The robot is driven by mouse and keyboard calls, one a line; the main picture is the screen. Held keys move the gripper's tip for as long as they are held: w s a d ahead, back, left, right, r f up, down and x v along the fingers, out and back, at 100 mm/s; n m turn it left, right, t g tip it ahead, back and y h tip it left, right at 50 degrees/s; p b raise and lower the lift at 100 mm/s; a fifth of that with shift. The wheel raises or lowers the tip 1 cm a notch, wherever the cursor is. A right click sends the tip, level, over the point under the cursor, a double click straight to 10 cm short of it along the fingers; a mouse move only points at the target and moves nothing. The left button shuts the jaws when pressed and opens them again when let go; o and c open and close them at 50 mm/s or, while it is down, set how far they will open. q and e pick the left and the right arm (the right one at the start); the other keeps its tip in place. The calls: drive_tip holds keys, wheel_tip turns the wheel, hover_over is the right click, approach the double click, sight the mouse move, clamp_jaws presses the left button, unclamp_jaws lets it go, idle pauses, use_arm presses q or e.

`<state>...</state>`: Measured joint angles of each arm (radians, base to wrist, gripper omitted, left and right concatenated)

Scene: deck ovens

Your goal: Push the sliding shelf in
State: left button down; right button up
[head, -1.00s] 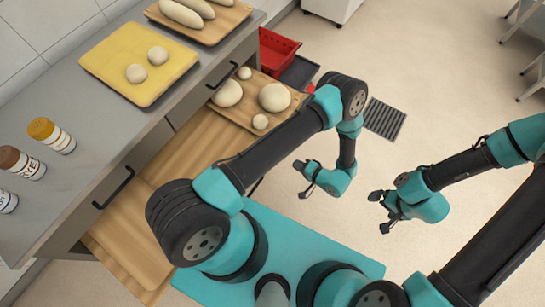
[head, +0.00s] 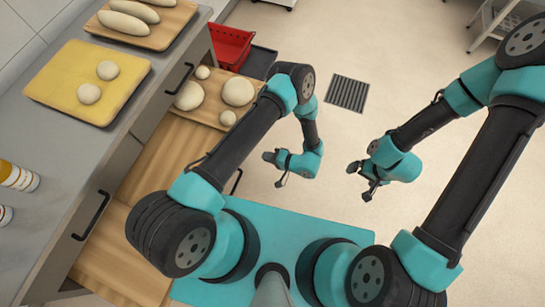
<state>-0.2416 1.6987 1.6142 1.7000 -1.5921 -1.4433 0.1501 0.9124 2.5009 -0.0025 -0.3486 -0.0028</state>
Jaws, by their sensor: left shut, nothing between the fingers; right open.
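The sliding shelf (head: 172,158) is a wooden board pulled out from under the grey counter. A dark handle (head: 237,181), partly hidden by my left arm, shows at its outer side. A wooden board (head: 208,117) with several dough balls lies at its far end. My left gripper (head: 272,169) is shut and empty, over the floor to the right of the handle and apart from it. My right gripper (head: 360,181) is open and empty, further right over the floor. My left arm hides part of the shelf's outer edge.
The counter (head: 60,140) holds a yellow board (head: 45,80) with two dough balls, a board of loaves (head: 165,35) and jars (head: 18,176). A red crate (head: 230,45) stands beyond the shelf. The floor around the drain grate (head: 347,93) is clear.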

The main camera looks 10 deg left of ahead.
use_arm(q)
drive_tip(key=r+x, duration=0.1)
drive_tip(key=x, duration=0.8)
drive_tip(key=shift+a, duration=0.35)
